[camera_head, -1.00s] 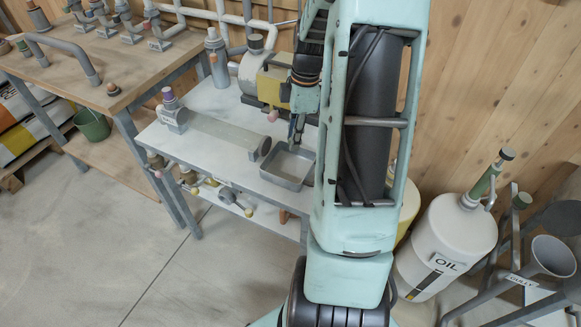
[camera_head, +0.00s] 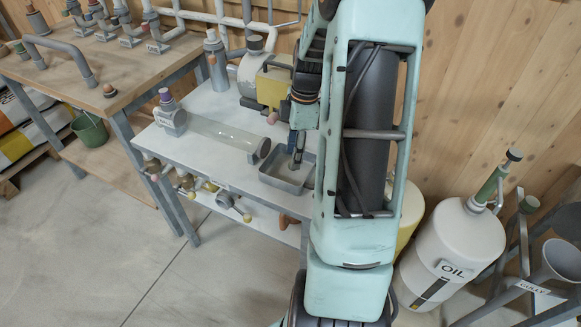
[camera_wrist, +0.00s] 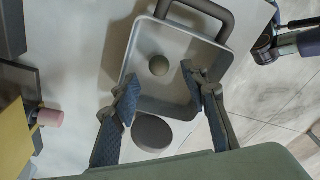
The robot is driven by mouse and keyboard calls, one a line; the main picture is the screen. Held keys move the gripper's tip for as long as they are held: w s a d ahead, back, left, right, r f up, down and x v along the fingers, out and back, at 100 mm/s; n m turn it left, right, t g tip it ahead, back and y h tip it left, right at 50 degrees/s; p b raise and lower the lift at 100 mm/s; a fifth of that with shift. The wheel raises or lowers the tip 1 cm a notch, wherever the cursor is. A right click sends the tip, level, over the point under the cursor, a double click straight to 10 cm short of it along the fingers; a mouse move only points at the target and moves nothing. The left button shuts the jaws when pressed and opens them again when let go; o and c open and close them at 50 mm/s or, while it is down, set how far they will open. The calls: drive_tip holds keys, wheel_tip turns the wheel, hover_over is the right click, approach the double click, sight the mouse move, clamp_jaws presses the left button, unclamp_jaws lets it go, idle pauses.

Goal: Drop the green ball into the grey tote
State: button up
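The grey tote (camera_wrist: 136,43) is a shallow open box on the white table, with a dark handle at one end; it also shows in the head view (camera_head: 277,182). A small, dull olive-green ball (camera_wrist: 159,66) appears within the tote's outline in the wrist view. I cannot tell whether it rests on the floor of the tote. My gripper (camera_wrist: 161,76) is over the tote, its two fingers apart on either side of the ball with a visible gap to each. In the head view my gripper (camera_head: 296,155) is low over the tote, and the ball is not visible.
A tube with a dark end cap (camera_head: 259,151) lies left of the tote. A yellow and grey pump (camera_head: 272,85) with a pink knob (camera_head: 272,118) stands behind. A white oil container (camera_head: 450,250) stands on the floor at right. The table's front edge is close to the tote.

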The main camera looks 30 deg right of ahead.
drive_tip(key=shift+r, duration=0.1)
wheel_tip(320, 180, up, 12)
drive_tip(key=d, duration=0.1)
drive_tip(key=shift+s+d, duration=0.15)
drive_tip(key=shift+s, duration=0.15)
idle(0.3)
